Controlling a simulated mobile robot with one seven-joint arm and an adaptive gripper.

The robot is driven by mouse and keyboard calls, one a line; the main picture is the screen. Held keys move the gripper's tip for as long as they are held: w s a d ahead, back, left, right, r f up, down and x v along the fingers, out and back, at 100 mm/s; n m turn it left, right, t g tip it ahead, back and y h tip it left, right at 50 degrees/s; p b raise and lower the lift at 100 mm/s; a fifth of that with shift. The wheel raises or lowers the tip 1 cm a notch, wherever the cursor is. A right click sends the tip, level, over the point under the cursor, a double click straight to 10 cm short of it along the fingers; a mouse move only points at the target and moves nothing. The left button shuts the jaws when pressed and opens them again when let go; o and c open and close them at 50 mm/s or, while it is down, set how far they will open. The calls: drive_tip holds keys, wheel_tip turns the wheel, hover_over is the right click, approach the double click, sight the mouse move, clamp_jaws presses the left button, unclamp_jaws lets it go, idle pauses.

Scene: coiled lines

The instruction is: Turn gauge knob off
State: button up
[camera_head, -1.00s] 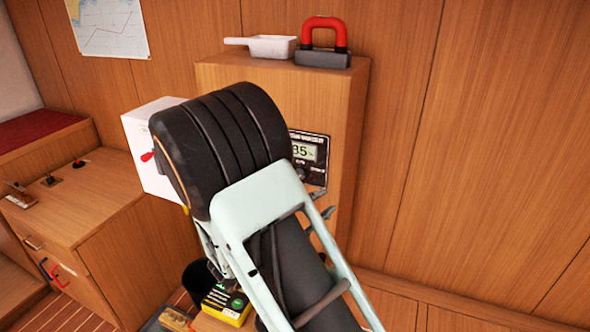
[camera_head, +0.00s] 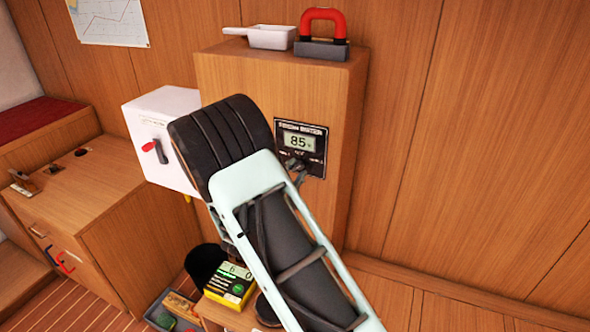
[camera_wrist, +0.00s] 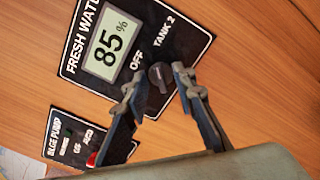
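The fresh water gauge panel (camera_head: 301,148) is black with a display reading 85%, on the front of the wooden cabinet. It also shows in the wrist view (camera_wrist: 75,63), with "OFF" and "TANK 2" labels. Its dark round knob (camera_wrist: 161,76) sits below the display, by the "OFF" label. Where its pointer aims is not clear. My gripper (camera_wrist: 154,80) is open in the wrist view, with one finger on each side of the knob. Whether the fingers touch it I cannot tell. In the head view my gripper (camera_head: 299,170) is at the panel's lower edge, partly hidden by my arm.
A bilge pump panel (camera_wrist: 82,137) with a red switch is near the left finger. A white box (camera_head: 160,140) with a red-and-black lever stands left of my arm. A white scoop (camera_head: 262,37) and a red-handled block (camera_head: 322,35) rest on the cabinet top (camera_head: 230,52).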

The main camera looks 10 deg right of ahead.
drive_tip(key=shift+w+d, duration=0.15)
drive_tip(key=shift+w, duration=0.1)
clamp_jaws()
